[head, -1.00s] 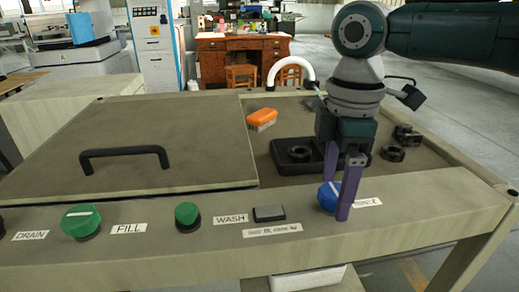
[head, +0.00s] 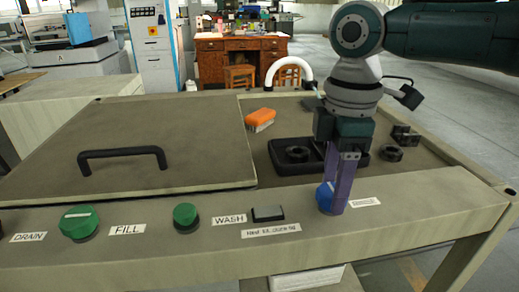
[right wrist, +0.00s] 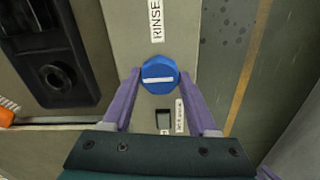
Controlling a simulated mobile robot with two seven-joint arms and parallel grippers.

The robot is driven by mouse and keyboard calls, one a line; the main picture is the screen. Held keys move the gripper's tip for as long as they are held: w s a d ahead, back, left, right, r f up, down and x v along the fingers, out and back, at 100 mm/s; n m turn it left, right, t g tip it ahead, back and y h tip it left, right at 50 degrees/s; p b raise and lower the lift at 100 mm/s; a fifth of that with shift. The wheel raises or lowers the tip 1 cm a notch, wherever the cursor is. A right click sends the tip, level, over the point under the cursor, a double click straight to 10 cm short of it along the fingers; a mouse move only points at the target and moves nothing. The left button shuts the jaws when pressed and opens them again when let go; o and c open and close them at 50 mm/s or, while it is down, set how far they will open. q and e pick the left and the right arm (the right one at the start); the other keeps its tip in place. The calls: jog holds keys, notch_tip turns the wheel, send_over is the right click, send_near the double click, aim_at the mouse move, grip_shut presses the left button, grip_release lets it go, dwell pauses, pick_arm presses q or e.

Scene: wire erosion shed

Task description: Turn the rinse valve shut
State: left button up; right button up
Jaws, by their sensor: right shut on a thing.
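The rinse valve is a blue knob (head: 325,196) near the right end of the front panel, beside the RINSE label (right wrist: 157,20). In the right wrist view the knob (right wrist: 159,77) shows a white line running across the picture, crosswise to the label's lettering. My right gripper (head: 336,206) points down over the panel, and its purple fingers are closed on the knob, one on each side. In the head view the fingers hide part of the knob.
Green knobs (head: 79,222) and (head: 186,216) and a dark switch (head: 268,213) sit left on the panel. A lid with a black handle (head: 122,153) covers the left of the basin. An orange brush (head: 260,118) and black parts (head: 391,154) lie in the open right side.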

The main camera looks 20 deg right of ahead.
jog(key=shift+a+r+m+p, duration=0.1)
jog(key=shift+r+m+p, duration=0.1)
jog(key=shift+m+p, duration=0.7)
jog(key=m+p, duration=0.2)
jog(key=p, duration=0.1)
jog(key=shift+r, duration=0.1)
jog(key=m+p, duration=0.2)
jog(key=m, duration=0.1)
jog(key=shift+m+p, duration=0.3)
jog(key=shift+p, duration=0.05)
jog(key=m+p, duration=0.2)
jog(key=m, duration=0.3)
jog(key=shift+f+p, duration=0.2)
jog(key=shift+p, duration=0.1)
jog(key=shift+m+p, duration=0.6)
jog(key=shift+m, duration=2.1)
